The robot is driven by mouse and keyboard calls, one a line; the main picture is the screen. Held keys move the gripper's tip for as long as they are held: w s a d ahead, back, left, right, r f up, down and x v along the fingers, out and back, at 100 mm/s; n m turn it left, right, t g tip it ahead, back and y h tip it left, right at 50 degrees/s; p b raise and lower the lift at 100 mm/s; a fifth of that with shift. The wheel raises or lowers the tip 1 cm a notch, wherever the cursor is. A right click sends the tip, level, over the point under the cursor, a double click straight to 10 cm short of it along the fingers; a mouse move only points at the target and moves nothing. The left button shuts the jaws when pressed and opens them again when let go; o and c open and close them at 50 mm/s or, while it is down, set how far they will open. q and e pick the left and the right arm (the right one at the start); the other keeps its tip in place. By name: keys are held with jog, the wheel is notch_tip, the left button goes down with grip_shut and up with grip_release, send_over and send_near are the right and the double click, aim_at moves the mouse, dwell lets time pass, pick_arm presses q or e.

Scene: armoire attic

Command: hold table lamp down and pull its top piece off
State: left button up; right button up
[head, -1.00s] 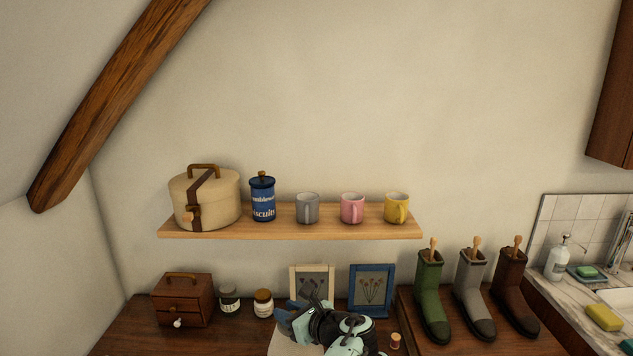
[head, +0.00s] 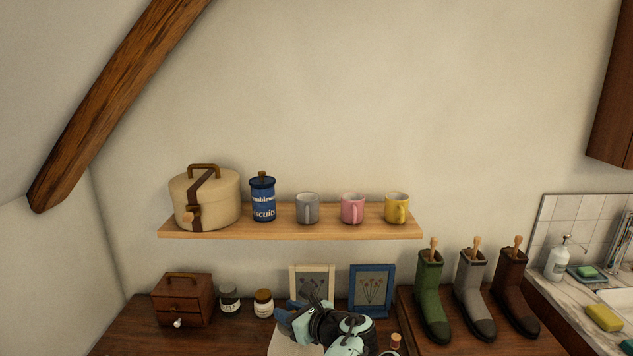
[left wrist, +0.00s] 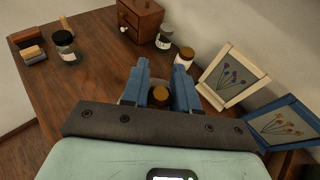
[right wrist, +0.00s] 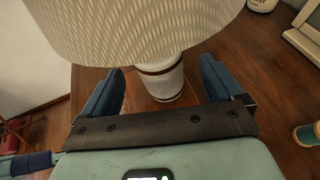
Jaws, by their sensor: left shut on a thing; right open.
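The table lamp's cream ribbed shade (right wrist: 140,25) fills the top of the right wrist view, with its white body (right wrist: 160,82) and brown band below. In the head view only part of the shade (head: 287,346) shows at the bottom edge. My left gripper (head: 284,319) is above the shade. In the left wrist view it (left wrist: 161,72) is shut on the lamp's brass-brown top piece (left wrist: 160,96), which sits between the blue fingers. My right gripper (right wrist: 160,70) is open below the shade, its fingers apart on either side of the body.
A small drawer chest (head: 182,299), two jars (head: 263,303) and two picture frames (head: 371,289) stand behind the lamp. A thread spool (right wrist: 306,134) is to the right. Boots (head: 432,297) stand further right. A shelf (head: 290,229) hangs above.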

pick_arm(q)
jog(key=shift+r, duration=0.1)
pick_arm(e)
jog(key=v, duration=0.9)
pick_arm(q)
jog(key=shift+r+p, duration=2.4)
jog(key=shift+r, duration=0.25)
notch_tip(320, 180, up, 6)
jog(key=p, duration=0.3)
jog(key=shift+f+p, duration=0.25)
jog(key=shift+p, duration=0.05)
pick_arm(e)
notch_tip(320, 180, up, 12)
jog(key=w, duration=0.3)
jog(key=shift+r, duration=0.15)
pick_arm(q)
jog(key=shift+s, duration=0.1)
pick_arm(e)
jog(key=shift+s+d, duration=0.15)
jog(key=shift+d, duration=0.05)
